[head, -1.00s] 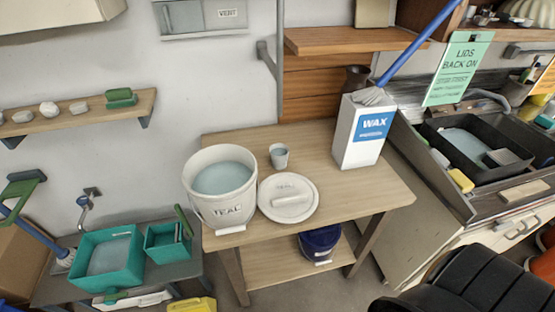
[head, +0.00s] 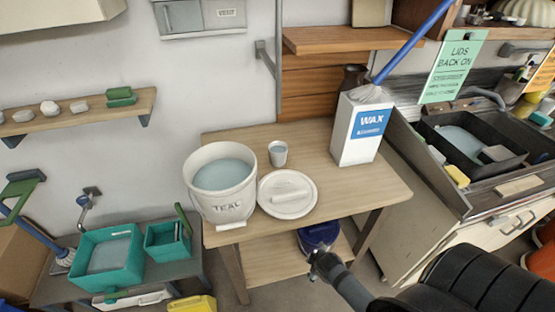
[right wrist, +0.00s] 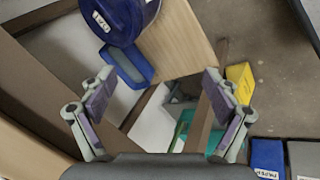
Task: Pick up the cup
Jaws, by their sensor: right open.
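The cup is not in the right wrist view. My left gripper is not in view.
A white WAX box (head: 362,130) with a blue-handled brush stands at the table's right rear. Teal tubs (head: 105,258) are on a low bench at left. A sink counter (head: 470,200) is at right. The table's front right is clear.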

